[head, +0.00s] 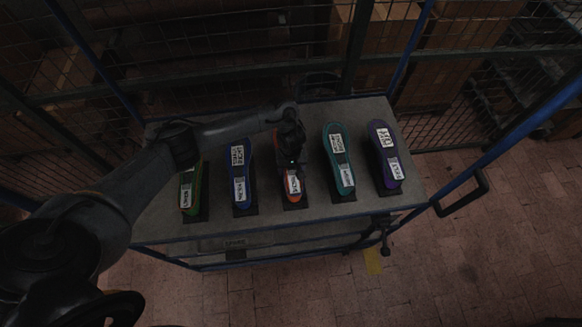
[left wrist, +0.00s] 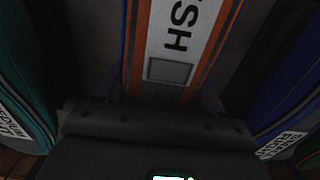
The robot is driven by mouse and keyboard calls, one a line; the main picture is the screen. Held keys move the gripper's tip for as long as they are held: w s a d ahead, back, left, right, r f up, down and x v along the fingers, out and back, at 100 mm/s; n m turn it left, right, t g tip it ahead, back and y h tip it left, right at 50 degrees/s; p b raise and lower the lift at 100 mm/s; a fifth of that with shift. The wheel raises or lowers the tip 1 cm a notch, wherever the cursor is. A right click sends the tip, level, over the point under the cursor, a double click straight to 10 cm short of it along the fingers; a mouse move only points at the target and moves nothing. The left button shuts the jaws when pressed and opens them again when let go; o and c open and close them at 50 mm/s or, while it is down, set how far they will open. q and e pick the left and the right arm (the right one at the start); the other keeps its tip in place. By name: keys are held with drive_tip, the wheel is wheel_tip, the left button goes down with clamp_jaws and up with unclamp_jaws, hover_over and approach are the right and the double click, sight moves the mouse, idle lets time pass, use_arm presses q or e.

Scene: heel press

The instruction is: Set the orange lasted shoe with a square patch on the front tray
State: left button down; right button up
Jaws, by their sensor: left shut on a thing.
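The orange lasted shoe (head: 292,187) stands in the middle of the row on the cart top, on a dark base, with a white label near its front end. In the left wrist view the orange shoe (left wrist: 190,40) shows a white strip with large letters and a grey square patch (left wrist: 170,71). My left gripper (head: 290,155) is over the shoe from above and shut on it; its body hides much of the shoe. The gripper (left wrist: 165,100) also shows in the left wrist view. I cannot clearly identify a front tray. My right gripper is not in view.
A green shoe (head: 188,190) and a blue shoe (head: 240,170) stand left of the orange one; a teal shoe (head: 338,160) and a purple shoe (head: 384,155) stand right. The cart (head: 270,222) has blue rails and a lower shelf (head: 285,240). Mesh panels stand behind.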

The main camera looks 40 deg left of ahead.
use_arm(q)
drive_tip(key=shift+f, duration=0.1)
drive_tip(key=shift+c, duration=0.4)
unclamp_jaws()
drive_tip(key=shift+w, duration=0.1)
drive_tip(key=shift+o, duration=0.2)
drive_tip(key=shift+f, duration=0.15)
wheel_tip(320, 180, up, 11)
drive_tip(key=p, duration=0.4)
